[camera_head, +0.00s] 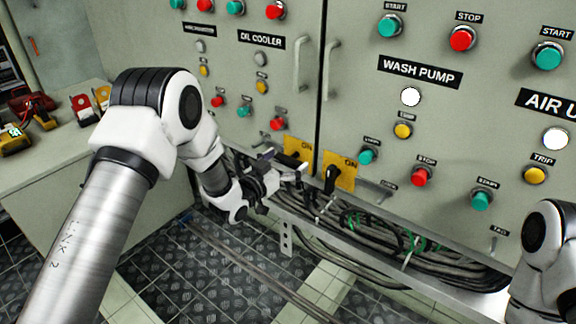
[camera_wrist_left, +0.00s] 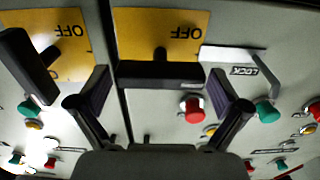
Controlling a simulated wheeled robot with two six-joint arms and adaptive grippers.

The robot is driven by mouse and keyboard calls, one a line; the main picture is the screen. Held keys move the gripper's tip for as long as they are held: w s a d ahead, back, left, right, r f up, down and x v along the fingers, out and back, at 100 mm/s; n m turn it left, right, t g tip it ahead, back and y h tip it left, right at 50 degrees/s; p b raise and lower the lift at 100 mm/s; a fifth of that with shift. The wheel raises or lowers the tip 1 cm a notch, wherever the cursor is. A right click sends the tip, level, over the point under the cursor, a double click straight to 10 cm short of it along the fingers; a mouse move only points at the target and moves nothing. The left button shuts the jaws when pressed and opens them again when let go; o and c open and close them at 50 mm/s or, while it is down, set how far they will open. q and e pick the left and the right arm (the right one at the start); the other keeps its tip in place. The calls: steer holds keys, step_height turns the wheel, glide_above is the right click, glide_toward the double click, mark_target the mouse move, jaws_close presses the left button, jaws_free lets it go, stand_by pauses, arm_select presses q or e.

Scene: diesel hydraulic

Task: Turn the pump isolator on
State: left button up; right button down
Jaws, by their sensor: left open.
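Two isolators with yellow plates and black handles sit low on the grey cabinets. The left isolator (camera_head: 298,148) is partly behind my left gripper. The right isolator (camera_head: 345,177) has its handle tilted. Which one is the pump isolator I cannot tell. My left gripper (camera_head: 287,168) is open at the left isolator. In the left wrist view, that isolator's black handle (camera_wrist_left: 160,76) lies crosswise between the open fingers; contact is unclear. The other isolator's handle (camera_wrist_left: 26,66) stands beside the left finger. My right gripper is out of view.
A small lever marked LOCK (camera_wrist_left: 240,67) lies close to one finger. Push buttons and lamps cover the doors, with the WASH PUMP label (camera_head: 420,72) above right. A cable tray (camera_head: 400,250) runs below the isolators. A bench (camera_head: 60,150) with tools stands at left.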

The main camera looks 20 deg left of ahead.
arm_select(q)
steer(key=shift+w+d, duration=0.1)
steer(key=shift+w, duration=0.05)
steer(key=c, duration=1)
steer(key=shift+r+m, duration=0.1)
steer(key=shift+m, duration=0.3)
steer(key=m+p, duration=0.2)
steer(key=m, duration=0.1)
steer(key=shift+d, duration=0.1)
steer(key=m+p, duration=0.1)
steer(key=m, duration=0.4)
steer(key=shift+d, duration=0.1)
steer(key=m, duration=0.2)
steer(key=m+p, duration=0.1)
steer(key=m, duration=0.1)
steer(key=shift+f+m, duration=0.2)
steer(key=shift+m, duration=0.1)
steer(key=m, duration=0.2)
steer(key=m+p, duration=0.1)
steer(key=m, duration=0.1)
steer(key=shift+d+f+m, duration=0.1)
steer(key=shift+f+m, duration=0.1)
steer(key=shift+m, duration=0.1)
